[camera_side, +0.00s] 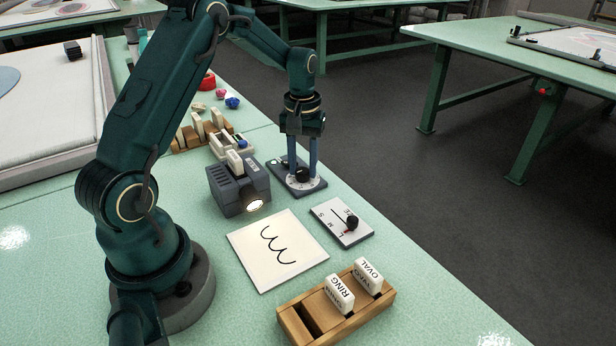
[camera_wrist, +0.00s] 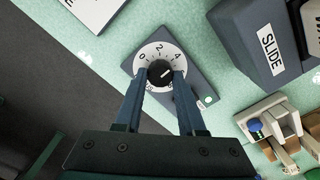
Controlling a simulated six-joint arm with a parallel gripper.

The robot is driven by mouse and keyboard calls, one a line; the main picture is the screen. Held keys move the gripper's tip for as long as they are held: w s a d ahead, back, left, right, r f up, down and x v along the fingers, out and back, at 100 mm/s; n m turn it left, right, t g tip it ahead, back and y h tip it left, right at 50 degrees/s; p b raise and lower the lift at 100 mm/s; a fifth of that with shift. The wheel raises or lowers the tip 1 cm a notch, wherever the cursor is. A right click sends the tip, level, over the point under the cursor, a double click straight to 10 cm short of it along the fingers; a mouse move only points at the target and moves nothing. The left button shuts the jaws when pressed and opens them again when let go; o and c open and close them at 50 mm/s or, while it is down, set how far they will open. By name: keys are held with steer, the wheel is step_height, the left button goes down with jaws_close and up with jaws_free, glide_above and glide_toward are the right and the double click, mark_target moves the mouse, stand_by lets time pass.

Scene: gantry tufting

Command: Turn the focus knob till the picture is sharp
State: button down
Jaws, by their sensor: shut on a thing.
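The focus knob (camera_side: 302,173) is a small black knob on a white dial on a grey plate. In the wrist view the knob (camera_wrist: 160,73) sits at the middle of the dial (camera_wrist: 143,65), which is marked 0, 2, 4; its pale pointer mark aims toward the 4 side. My gripper (camera_wrist: 162,76) has its two blue fingers on either side of the knob, shut on it. The side view shows the gripper (camera_side: 303,168) pointing straight down there. The grey projector (camera_side: 235,190) has a lit lens. The picture (camera_side: 277,250) is a black wavy line on a white sheet, its edges looking fairly crisp.
A slider panel (camera_side: 330,229) marked S, M, L with a black handle is right of the sheet. A wooden rack (camera_side: 350,322) holds RING and OVAL tiles in front. More racks (camera_side: 187,146) and small coloured items stand behind the projector. The green table's right edge is near.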

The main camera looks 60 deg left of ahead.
mark_target(303, 170)
steer(key=c, duration=0.5)
jaws_free()
steer(key=shift+r, duration=0.1)
steer(key=shift+r, duration=2.5)
